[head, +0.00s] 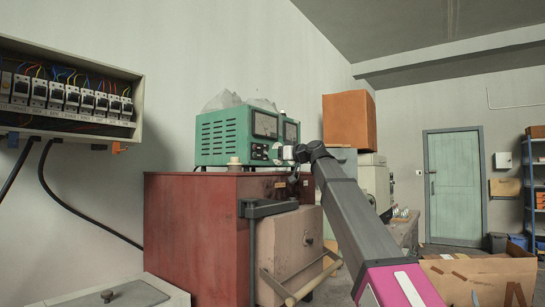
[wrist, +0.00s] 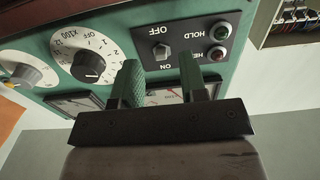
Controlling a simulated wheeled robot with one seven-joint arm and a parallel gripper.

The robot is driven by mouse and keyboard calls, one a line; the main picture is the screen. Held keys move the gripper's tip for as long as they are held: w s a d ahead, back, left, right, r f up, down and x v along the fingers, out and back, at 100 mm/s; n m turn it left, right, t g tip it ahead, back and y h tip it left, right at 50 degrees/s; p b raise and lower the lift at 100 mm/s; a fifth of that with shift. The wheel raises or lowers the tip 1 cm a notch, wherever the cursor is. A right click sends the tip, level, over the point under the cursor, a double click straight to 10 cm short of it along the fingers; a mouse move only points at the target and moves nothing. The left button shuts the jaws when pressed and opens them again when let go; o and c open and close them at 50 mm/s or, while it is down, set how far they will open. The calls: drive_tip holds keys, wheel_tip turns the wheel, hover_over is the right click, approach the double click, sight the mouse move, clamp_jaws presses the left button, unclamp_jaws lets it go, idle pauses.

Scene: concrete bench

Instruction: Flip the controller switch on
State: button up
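The controller (head: 222,137) is a green box with gauges, standing on a rusty red cabinet in the head view. In the wrist view its front face appears upside down, with a black panel (wrist: 190,32). The switch (wrist: 161,51) is a small dark rocker or toggle on that panel, between the words OFF and ON; its position is too small to tell. My gripper (wrist: 160,72) has its two green-padded fingers apart with nothing between them. The fingers are close to the controller's front, with the switch showing between their tips. In the head view my gripper (head: 291,153) is at the controller's lower right.
Knobs (wrist: 90,55) and dial meters (wrist: 165,97) surround the panel, with red and green lamps beside the switch. The red cabinet (head: 195,225) fills the space below. An open breaker box (head: 70,95) hangs at left. An orange box (head: 349,120) stands behind my arm.

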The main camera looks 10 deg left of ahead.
drive_tip(key=shift+x, duration=1.05)
clamp_jaws()
